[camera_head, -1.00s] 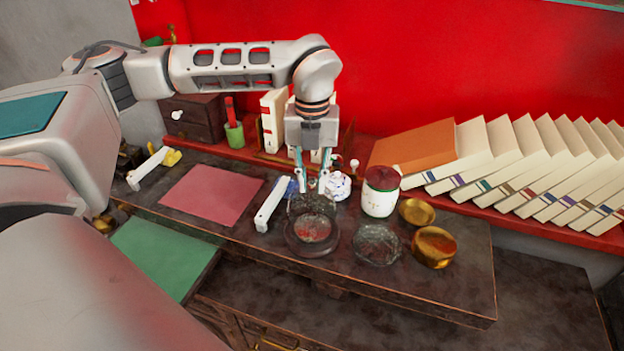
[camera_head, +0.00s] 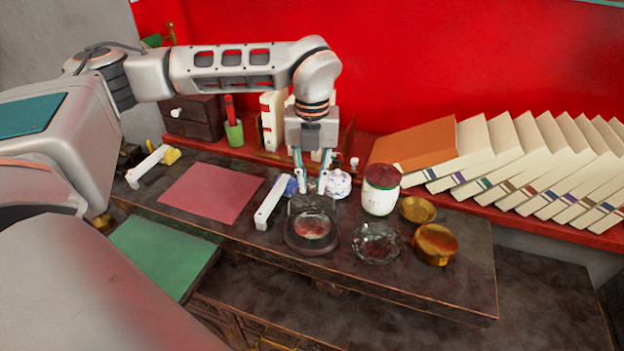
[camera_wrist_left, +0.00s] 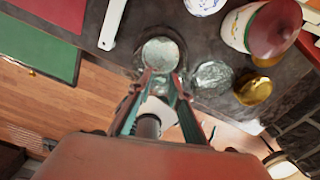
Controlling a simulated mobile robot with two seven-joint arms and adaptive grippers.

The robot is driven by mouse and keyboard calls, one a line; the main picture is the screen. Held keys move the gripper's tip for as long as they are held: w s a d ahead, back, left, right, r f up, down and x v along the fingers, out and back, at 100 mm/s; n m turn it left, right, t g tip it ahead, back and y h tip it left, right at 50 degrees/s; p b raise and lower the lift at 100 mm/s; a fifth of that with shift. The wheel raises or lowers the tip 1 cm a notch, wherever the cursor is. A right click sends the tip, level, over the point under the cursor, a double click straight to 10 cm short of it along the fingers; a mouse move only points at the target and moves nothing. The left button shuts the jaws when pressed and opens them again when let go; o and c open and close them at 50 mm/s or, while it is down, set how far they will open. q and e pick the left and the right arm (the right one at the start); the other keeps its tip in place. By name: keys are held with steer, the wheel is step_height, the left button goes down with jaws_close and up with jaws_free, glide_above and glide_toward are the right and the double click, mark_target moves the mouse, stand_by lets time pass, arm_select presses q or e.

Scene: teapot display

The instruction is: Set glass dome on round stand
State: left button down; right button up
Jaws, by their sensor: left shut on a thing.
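My left gripper (camera_head: 312,190) points straight down and is shut on the clear glass dome (camera_head: 311,205), holding it near its top. The dome is see-through and its outline is hard to make out. The round stand (camera_head: 312,246), a dark ring-shaped base with a reddish middle, is directly below the dome. I cannot tell whether the dome touches it. In the left wrist view the fingertips (camera_wrist_left: 161,75) meet at the near edge of the pale round glass (camera_wrist_left: 160,53), with a darker ring around it. My right gripper is not in view.
A clear glass dish (camera_head: 376,243) stands close on the right, beside brass bowls (camera_head: 435,245). A white jar with a dark red lid (camera_head: 380,190) and a small teapot (camera_head: 338,184) stand behind. A white bar-shaped holder (camera_head: 271,203) is close on the left.

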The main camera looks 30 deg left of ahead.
arm_select(q)
steer(key=c, duration=2.2)
jaws_free()
steer(key=shift+o, duration=0.2)
steer(key=shift+r+p, duration=0.55)
steer(key=shift+r, duration=4.9)
